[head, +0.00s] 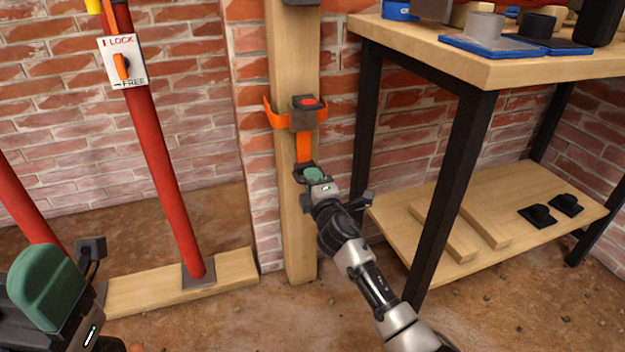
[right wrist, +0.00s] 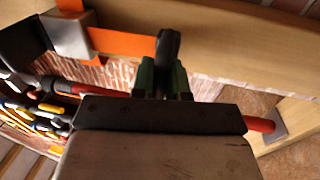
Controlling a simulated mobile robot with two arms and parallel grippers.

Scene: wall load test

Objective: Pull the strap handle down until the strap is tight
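An orange strap (head: 303,147) hangs from a grey buckle box with a red top (head: 304,113) on a wooden post (head: 297,235). A dark strap handle (head: 303,168) is at its lower end. My right gripper (head: 315,176) is at the handle. In the right wrist view, the green fingers (right wrist: 162,80) stand on either side of the black handle (right wrist: 168,46) and appear shut on it; the fingertips are partly hidden. The strap (right wrist: 122,42) runs left from the handle to the box (right wrist: 68,36). My left gripper (head: 48,285) is at lower left, its opening unclear.
A workbench (head: 500,70) with a lower shelf (head: 530,200) stands close right of the post. A red prop (head: 160,165) with a LOCK/FREE switch plate (head: 122,62) stands left on a wooden sill (head: 135,290). The floor below the post is clear.

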